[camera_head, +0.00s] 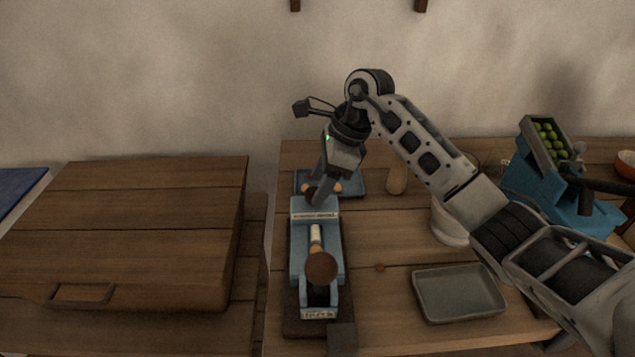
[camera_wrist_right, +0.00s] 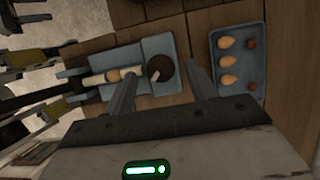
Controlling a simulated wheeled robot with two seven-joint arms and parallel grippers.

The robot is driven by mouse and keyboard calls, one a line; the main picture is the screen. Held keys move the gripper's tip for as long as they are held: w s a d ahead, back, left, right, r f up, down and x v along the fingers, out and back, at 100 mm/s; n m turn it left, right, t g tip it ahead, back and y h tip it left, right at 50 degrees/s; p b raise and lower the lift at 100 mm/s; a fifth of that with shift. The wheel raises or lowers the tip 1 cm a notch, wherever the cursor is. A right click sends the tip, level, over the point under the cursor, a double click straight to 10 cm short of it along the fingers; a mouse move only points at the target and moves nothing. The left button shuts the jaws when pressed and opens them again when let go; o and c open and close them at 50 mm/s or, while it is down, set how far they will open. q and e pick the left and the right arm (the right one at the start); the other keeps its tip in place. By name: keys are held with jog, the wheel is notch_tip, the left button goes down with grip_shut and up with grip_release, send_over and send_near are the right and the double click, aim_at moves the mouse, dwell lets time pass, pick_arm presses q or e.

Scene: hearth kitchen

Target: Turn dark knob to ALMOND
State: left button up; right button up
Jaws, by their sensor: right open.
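A blue wooden device (camera_head: 300,262) stands on the table, with a lettered plate across its middle and another at its front end. In the right wrist view a round dark knob (camera_wrist_right: 163,66) with a pale pointer line sits on the blue device (camera_wrist_right: 145,47). My right gripper (camera_head: 316,192) is over the far end of the device. Its open fingers (camera_wrist_right: 163,72) appear on either side of the dark knob; I cannot tell whether they touch it. A brown round disc (camera_head: 321,267) shows near the device's front end. My left gripper is not in view.
A blue tray (camera_head: 355,178) lies behind the device; the wrist view shows eggs and brown nuts in this tray (camera_wrist_right: 244,94). A grey tray (camera_head: 460,292) and a white mortar (camera_head: 447,222) are to the right. A wooden chest (camera_head: 125,235) stands left.

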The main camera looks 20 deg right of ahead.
jog(key=shift+x, duration=0.85)
jog(key=c, duration=1)
